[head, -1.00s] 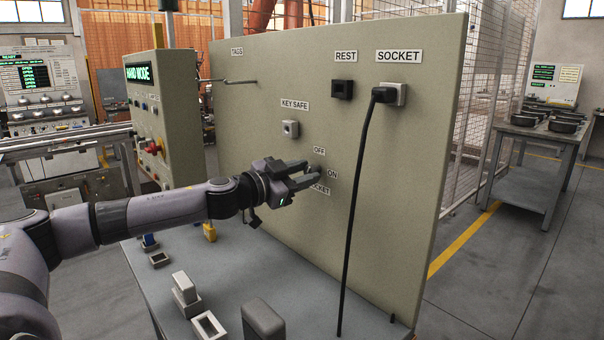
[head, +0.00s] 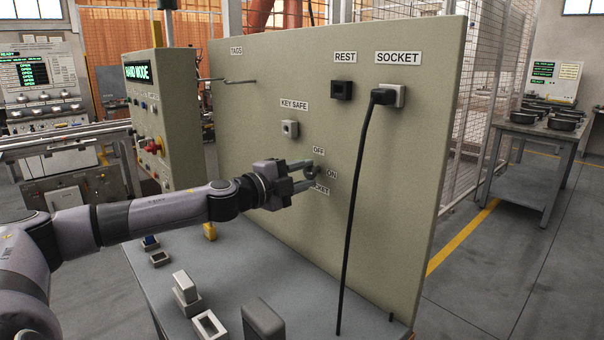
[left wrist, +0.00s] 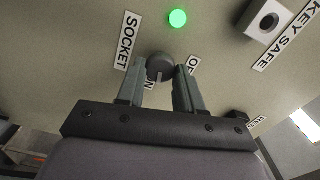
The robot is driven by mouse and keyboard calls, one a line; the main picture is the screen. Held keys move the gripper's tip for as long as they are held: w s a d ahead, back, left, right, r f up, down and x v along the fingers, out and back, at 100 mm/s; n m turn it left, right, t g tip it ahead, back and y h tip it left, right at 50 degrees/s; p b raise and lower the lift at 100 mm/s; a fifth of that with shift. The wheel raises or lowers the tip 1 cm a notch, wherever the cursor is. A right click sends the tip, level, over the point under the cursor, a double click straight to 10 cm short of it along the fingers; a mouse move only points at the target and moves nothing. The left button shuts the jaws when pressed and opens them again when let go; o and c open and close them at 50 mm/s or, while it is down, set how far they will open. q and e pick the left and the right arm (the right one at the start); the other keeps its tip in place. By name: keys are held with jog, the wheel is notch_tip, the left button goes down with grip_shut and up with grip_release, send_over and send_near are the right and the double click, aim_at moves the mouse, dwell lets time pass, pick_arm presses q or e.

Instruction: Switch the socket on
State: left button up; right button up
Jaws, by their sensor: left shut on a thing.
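The socket switch is a round dark knob (head: 317,172) on the beige panel, between the OFF label (head: 319,152) and the ON label (head: 331,175). My left gripper (head: 312,177) reaches it from the left, with one finger above the other. In the left wrist view, the knob (left wrist: 160,66) sits between the tips of my left gripper (left wrist: 161,82), which is shut on it. A pale mark on the knob is near the partly hidden ON label. A round green light (left wrist: 178,18) glows near the SOCKET label (left wrist: 127,41). My right gripper is out of view.
A black plug (head: 383,96) sits in the socket (head: 400,95) at upper right, its cable hanging down the panel. The key safe (head: 290,129) is above the knob. Small blocks and frames stand on the grey table (head: 245,255) below.

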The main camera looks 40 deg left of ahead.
pick_arm(q)
jog(key=shift+m, duration=1.1)
jog(key=shift+f, duration=0.1)
jog(key=o, duration=1)
